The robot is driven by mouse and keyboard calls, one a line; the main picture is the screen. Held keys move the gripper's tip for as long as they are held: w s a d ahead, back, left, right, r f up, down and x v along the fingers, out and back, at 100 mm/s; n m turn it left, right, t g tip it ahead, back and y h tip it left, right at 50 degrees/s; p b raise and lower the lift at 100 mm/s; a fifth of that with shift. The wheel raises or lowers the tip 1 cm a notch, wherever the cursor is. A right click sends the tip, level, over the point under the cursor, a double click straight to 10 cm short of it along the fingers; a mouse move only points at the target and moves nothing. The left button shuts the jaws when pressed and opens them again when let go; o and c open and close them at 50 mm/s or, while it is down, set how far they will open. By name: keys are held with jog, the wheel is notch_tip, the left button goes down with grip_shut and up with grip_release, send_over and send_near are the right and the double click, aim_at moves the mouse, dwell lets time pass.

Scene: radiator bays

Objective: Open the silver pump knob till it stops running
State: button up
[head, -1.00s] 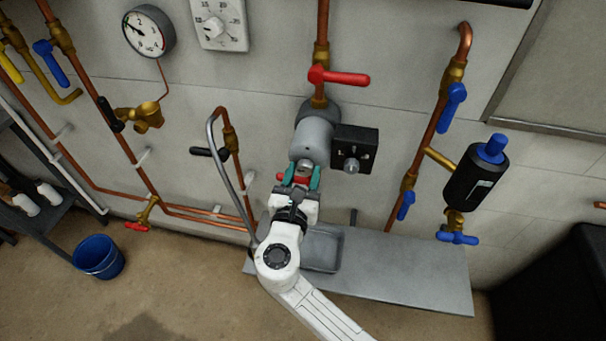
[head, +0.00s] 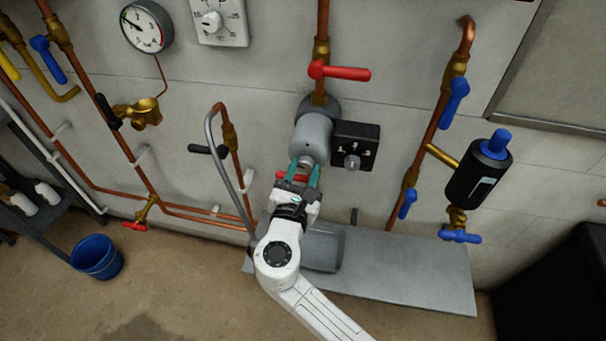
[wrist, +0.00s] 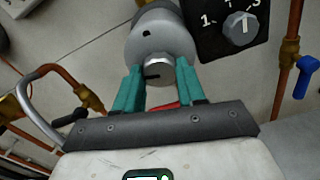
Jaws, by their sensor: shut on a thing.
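The grey pump (head: 314,137) sits on the vertical copper pipe at the wall's middle. Its silver knob (wrist: 159,69), with faceted sides and a dark slot, faces my gripper. In the head view the knob (head: 305,163) shows small at the pump's lower end. My gripper (wrist: 158,74) has its teal fingers on either side of the knob and is shut on it. The wrist view shows the slot slightly tilted. The fingers hide parts of the knob's sides.
A black box with a dial (head: 352,162) sits right of the pump. A red lever (head: 345,73) is above it. A grey hose (head: 222,175) curves close on the left. A grey tray (head: 325,248) lies below on a metal shelf (head: 410,285).

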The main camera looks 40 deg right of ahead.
jog(key=m+b, duration=0.2)
jog(key=m, duration=0.1)
jog(key=m+b, duration=0.2)
jog(key=m, duration=0.1)
jog(key=shift+f+m, duration=0.2)
jog(key=shift+m, duration=0.1)
jog(key=m+b, duration=0.5)
jog(key=m, duration=0.1)
jog(key=shift+f+b, duration=0.1)
jog(key=shift+b, duration=0.25)
jog(key=m+b, duration=0.3)
jog(key=m, duration=0.1)
jog(key=m+b, duration=0.3)
jog(key=shift+m+b, duration=0.3)
jog(key=shift+b, duration=0.1)
jog(key=m+b, duration=0.3)
jog(key=shift+m+b, duration=1.15)
jog(key=shift+m, duration=0.25)
jog(key=o, duration=1.1)
jog(key=shift+r, duration=0.25)
jog(key=shift+c, duration=0.2)
